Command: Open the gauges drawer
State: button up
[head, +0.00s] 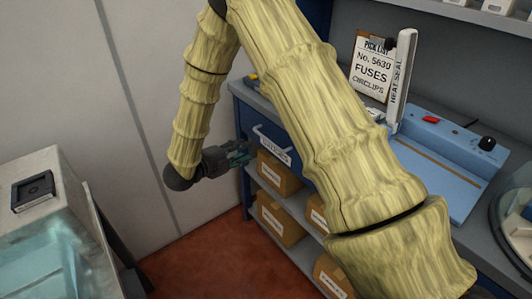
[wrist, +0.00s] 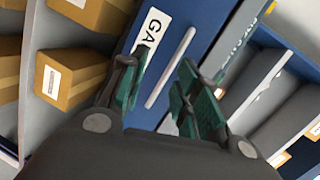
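The gauges drawer (head: 249,123) is a blue front under the left end of the grey bench. It has a pale bar handle (head: 270,138) and a white label partly readable in the head view. In the wrist view, the drawer front (wrist: 185,25) shows a label starting "GA" and the slanted handle (wrist: 170,67). The drawer looks shut. My gripper (head: 238,154) is at the left of the drawer front. In the wrist view my gripper (wrist: 161,75) has its green fingers apart, with the handle showing between them; I cannot tell whether they touch it.
Cardboard boxes (head: 279,173) stand on shelves below the drawer. A blue heat sealer (head: 445,150) and a pick-list board (head: 371,67) are on the bench. A grey machine (head: 42,190) stands at the lower left. Red floor (head: 205,265) is open between them.

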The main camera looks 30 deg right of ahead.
aim_at(266, 138)
jog(key=d+m+g, duration=0.1)
jog(key=d, duration=0.2)
jog(key=d+m+g, duration=0.1)
jog(key=d, duration=0.2)
jog(key=d+m, duration=0.1)
jog(key=d, duration=0.3)
jog(key=shift+w+d+r+m+g+h, duration=0.1)
jog(key=shift+r+m+g+h, duration=0.1)
jog(key=shift+m+g+h, duration=0.15)
jog(key=shift+c, duration=0.5)
grip_shut()
